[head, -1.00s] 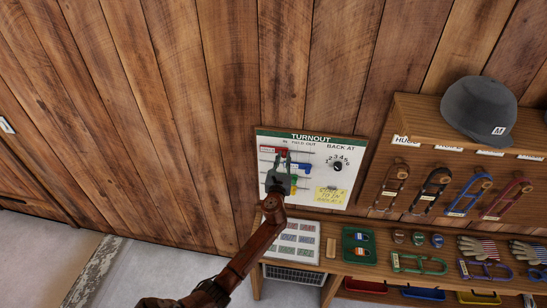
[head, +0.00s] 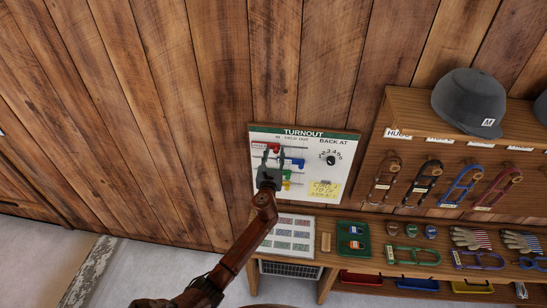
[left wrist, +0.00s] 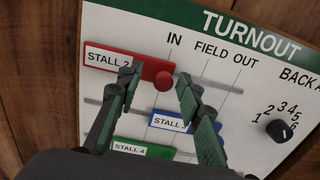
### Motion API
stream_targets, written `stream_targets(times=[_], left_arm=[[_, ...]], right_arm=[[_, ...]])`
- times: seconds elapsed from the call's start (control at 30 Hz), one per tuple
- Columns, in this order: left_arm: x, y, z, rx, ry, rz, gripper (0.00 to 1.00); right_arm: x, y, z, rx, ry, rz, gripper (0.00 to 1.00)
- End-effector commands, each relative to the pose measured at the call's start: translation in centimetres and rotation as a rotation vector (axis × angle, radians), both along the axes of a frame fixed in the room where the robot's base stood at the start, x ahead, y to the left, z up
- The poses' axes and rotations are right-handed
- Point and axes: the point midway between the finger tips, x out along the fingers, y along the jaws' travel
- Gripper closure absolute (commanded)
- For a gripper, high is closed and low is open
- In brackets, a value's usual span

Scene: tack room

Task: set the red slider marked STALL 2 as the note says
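The red slider marked STALL 2 (left wrist: 130,64) is the top one on the white TURNOUT board (head: 345,150). Its round red knob (left wrist: 163,82) lies on the line under IN. The slider also shows in the head view (head: 274,147), partly hidden by my gripper. My left gripper (left wrist: 150,88) is open in front of the board, one finger on each side of the red knob in the picture. Contact cannot be told. The yellow note (head: 324,190) is at the board's lower right; its writing is too small to read. My right gripper is not in view.
Below the red slider are a blue slider (left wrist: 172,122) and a green slider marked STALL 4 (left wrist: 140,149). A black BACK AT dial (left wrist: 279,130) is to the right. A bench holds a green tray (head: 353,239); a shelf with a helmet (head: 468,102) stands right.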

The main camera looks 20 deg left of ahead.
Motion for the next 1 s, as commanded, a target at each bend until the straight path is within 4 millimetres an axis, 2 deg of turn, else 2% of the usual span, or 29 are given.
stream_targets(times=[0.17, 0.4, 0.6, 0.8, 1.0], left_arm=[[-1.8, -0.6, -0.1, 0.001, 0.001, -0.002, 0.66], [-6.7, -2.1, -0.2, -0.002, 0.002, 0.000, 0.66], [-9.8, -3.1, -0.1, 0.000, 0.002, 0.000, 0.66], [-11.2, -3.5, -0.1, 0.001, 0.001, 0.002, 0.66], [-11.4, -3.6, -0.1, 0.001, 0.001, 0.002, 0.66]], right_arm=[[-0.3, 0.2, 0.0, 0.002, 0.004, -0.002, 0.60], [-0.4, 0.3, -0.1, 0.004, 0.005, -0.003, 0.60], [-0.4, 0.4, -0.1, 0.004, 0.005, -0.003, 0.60], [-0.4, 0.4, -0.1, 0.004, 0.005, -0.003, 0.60], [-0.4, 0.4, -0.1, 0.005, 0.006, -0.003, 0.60]])
